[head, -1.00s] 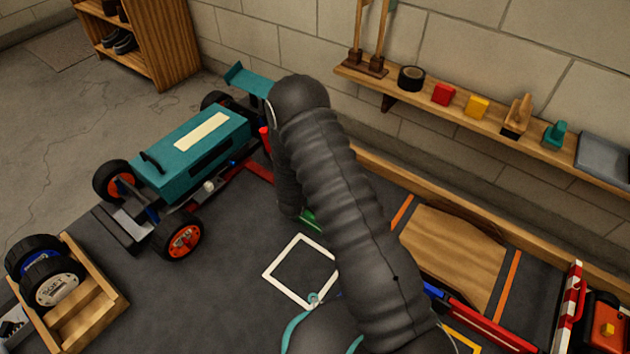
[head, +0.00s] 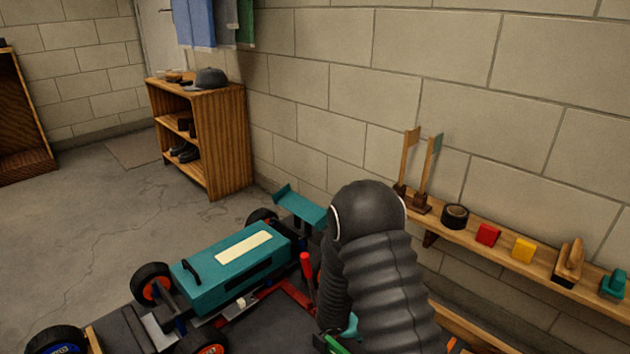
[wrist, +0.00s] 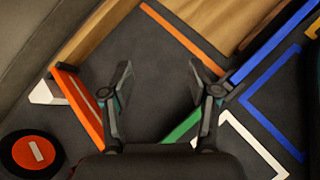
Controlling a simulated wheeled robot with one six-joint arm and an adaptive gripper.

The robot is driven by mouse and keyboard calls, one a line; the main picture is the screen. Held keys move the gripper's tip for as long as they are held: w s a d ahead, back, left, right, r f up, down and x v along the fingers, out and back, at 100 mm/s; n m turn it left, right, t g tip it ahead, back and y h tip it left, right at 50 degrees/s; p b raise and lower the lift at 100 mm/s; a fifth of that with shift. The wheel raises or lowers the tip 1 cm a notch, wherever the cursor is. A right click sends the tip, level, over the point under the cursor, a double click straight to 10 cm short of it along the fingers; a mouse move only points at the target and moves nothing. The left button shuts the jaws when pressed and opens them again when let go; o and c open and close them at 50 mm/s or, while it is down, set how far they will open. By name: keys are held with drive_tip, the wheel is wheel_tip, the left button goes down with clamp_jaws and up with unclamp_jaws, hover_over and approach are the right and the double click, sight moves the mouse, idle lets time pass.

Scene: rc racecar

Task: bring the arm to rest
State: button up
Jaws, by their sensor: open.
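My gripper (wrist: 158,88) shows in the wrist view with its two fingers spread apart and nothing between them. It is above the dark bench mat (wrist: 150,45), and the mat shows between the fingers. In the head view my dark, ribbed arm rises at the lower middle. It stands in front of the bench, to the right of the teal racecar (head: 225,265). The gripper itself cannot be made out in the head view.
A wall shelf (head: 500,245) with small blocks and tools is at the right. A wooden cabinet (head: 222,140) stands behind the car. In the wrist view, a black disc with an orange centre (wrist: 33,153), a red-orange bar (wrist: 80,105) and a wooden board (wrist: 215,22) lie around the gripper.

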drive_tip(key=s+a+r+m+t+y+p, duration=0.1)
drive_tip(key=s+r+m+y+p, duration=0.2)
drive_tip(key=r, duration=1.2)
drive_tip(key=s+a+r+m+t+y+p, duration=0.1)
drive_tip(key=s+a+r+m+y+p, duration=0.1)
drive_tip(key=s+r+m, duration=0.6)
drive_tip(key=s+a+r+m+t+y+p, duration=0.1)
drive_tip(key=s+r+m+y+p, duration=0.3)
drive_tip(key=s+r, duration=0.8)
wheel_tip(320, 180, up, 10)
drive_tip(key=a+m, duration=0.1)
drive_tip(key=m, duration=0.1)
drive_tip(key=shift+s+r+m+y+p, duration=0.2)
drive_tip(key=shift+r+m+y+p, duration=0.1)
drive_tip(key=shift+y, duration=0.1)
